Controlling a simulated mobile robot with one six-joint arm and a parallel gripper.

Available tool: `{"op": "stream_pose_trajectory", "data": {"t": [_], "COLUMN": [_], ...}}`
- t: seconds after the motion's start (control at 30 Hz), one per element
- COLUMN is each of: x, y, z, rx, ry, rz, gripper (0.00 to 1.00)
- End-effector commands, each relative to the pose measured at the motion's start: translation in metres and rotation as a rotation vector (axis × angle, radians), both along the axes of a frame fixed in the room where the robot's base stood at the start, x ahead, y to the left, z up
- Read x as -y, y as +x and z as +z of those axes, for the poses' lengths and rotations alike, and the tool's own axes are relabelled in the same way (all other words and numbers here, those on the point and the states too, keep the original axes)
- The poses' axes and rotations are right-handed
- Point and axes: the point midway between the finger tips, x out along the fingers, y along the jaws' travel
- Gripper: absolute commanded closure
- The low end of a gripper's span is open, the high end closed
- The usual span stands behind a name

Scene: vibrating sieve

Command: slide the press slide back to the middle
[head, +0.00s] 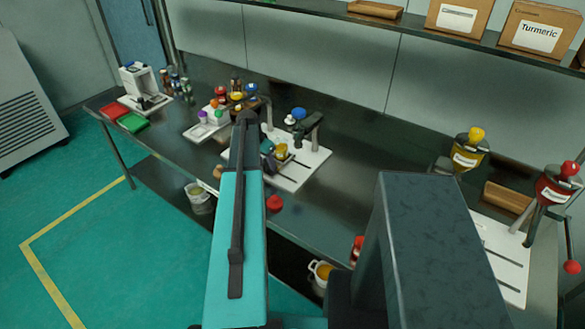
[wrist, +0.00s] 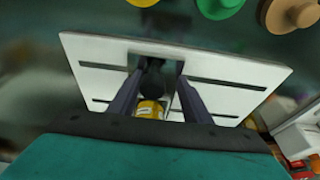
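The press (head: 308,128) stands on a white slotted plate (head: 306,180) in the middle of the bench in the head view. The plate (wrist: 232,75) also fills the middle of the wrist view, with dark slots on both sides. My gripper (wrist: 158,72) is over the plate, its two dark fingers spread apart. A small yellow-topped piece (wrist: 150,108) and a dark rounded part show between the fingers; I cannot tell which is the press slide. A gap shows beside the yellow piece at the right finger. My arm hides part of the plate in the head view.
Coloured-lid jars and a white rack (head: 205,128) stand left of the press. A red knob (head: 275,203) lies near the bench's front edge. Two dispensers stand on the right, the yellow-topped one (head: 467,155) and the red one (head: 553,190). The bench behind the press is fairly clear.

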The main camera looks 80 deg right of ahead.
Motion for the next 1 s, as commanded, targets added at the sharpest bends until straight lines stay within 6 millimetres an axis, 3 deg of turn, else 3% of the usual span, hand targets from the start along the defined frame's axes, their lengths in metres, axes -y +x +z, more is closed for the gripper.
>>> {"op": "stream_pose_trajectory", "data": {"t": [1.0], "x": [0.019], "y": [0.034], "z": [0.000], "rx": [0.000], "ry": [0.000], "rz": [0.000], "gripper": [0.56]}}
